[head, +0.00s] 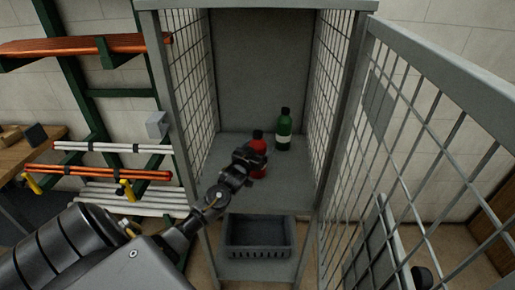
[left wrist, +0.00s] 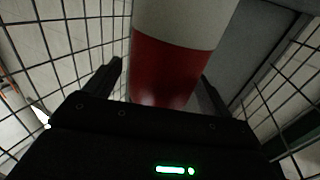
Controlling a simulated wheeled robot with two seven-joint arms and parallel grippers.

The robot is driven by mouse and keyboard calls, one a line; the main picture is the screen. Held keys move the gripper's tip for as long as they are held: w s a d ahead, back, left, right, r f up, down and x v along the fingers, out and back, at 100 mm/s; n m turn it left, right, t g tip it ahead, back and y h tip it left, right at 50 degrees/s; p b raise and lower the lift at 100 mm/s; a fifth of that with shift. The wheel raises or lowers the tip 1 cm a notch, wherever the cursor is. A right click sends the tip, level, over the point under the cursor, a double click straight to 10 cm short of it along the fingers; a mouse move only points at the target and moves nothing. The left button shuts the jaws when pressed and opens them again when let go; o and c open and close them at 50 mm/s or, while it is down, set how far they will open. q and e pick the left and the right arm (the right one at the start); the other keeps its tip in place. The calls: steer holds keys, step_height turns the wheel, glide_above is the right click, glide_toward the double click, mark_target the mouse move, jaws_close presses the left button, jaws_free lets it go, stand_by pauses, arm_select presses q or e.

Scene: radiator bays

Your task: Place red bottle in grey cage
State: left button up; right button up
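The red bottle (head: 259,171) with a black cap is upright in the grey cage (head: 223,142), at its upper shelf. My left gripper (head: 247,158) is at the bottle's near left side and partly covers it. In the left wrist view the bottle, red with a pale band (left wrist: 172,72), fills the space ahead of the fingers. The left gripper's fingers (left wrist: 162,82) are spread on either side of it, with a narrow gap at the left finger. The bottle's base contact is hard to make out.
A green bottle (head: 284,131) stands behind and right of the red one on the shelf. A dark crate (head: 258,252) sits below. The mesh door (head: 425,130) is swung open at right. Racks with pipes (head: 112,148) stand at left.

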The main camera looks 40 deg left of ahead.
arm_select(q)
steer(key=shift+s+r, duration=0.1)
steer(key=b+v, duration=0.1)
steer(key=v, duration=1)
steer(key=shift+s, duration=0.4)
steer(key=shift+d, duration=0.1)
